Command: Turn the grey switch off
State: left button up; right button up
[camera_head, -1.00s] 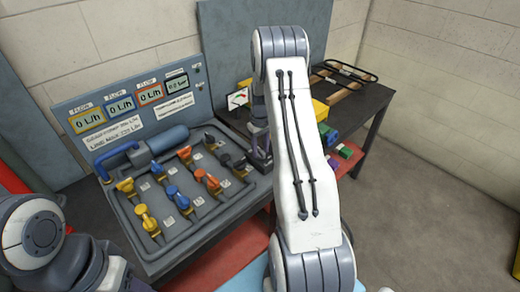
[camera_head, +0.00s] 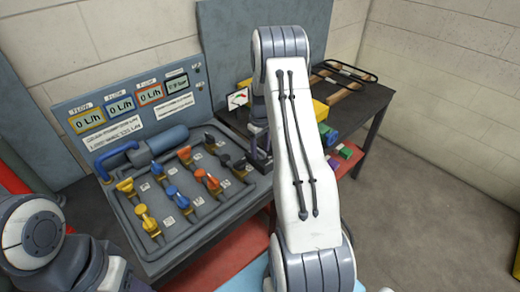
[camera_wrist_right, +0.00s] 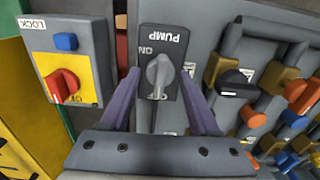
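The grey switch (camera_wrist_right: 158,74) is a grey rotary knob on a dark plate marked PUMP, in the right wrist view. The plate appears upside down, with ON lettering at its upper left. The knob's handle lies roughly upright in that picture; which end points to the marking is hard to tell. My right gripper (camera_wrist_right: 157,88) is open, with one purple finger on each side of the knob and gaps to both. In the head view the right gripper (camera_head: 259,152) is at the panel's right edge, and the arm hides the switch. My left gripper is out of view.
A LOCK box with a red knob (camera_wrist_right: 62,84) is left of the plate in the wrist view. Several coloured valves stand on the panel (camera_head: 172,243). Displays (camera_head: 121,107) stand behind. A dark table (camera_head: 362,100) is at the right.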

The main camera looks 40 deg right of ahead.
aim_at(260, 151)
dwell(0.3)
notch_tip(260, 151, up, 10)
jog(key=b, duration=0.1)
jog(key=shift+r+b, duration=0.25)
jog(key=shift+b, duration=0.05)
jog(key=shift+a, duration=0.1)
dwell(0.4)
jog(key=s+a+r+n, duration=0.1)
jog(key=s+a+r, duration=0.1)
jog(key=a, duration=0.7)
jog(key=s+a+r+n, duration=0.1)
jog(key=s+a+r, duration=0.1)
jog(key=a, duration=0.7)
jog(key=s+a+r+n, duration=0.1)
jog(key=s+a+r, duration=0.15)
jog(key=a, duration=0.65)
jog(key=s+a+n, duration=0.1)
jog(key=s+a, duration=0.2)
jog(key=s, duration=0.4)
jog(key=s+a+n, duration=0.1)
jog(key=s+a, duration=0.3)
jog(key=s, duration=0.3)
jog(key=s+a+n+y, duration=0.1)
jog(key=s+a, duration=0.3)
jog(key=s, duration=0.3)
jog(key=shift+s+f, duration=0.15)
jog(key=shift+s, duration=0.15)
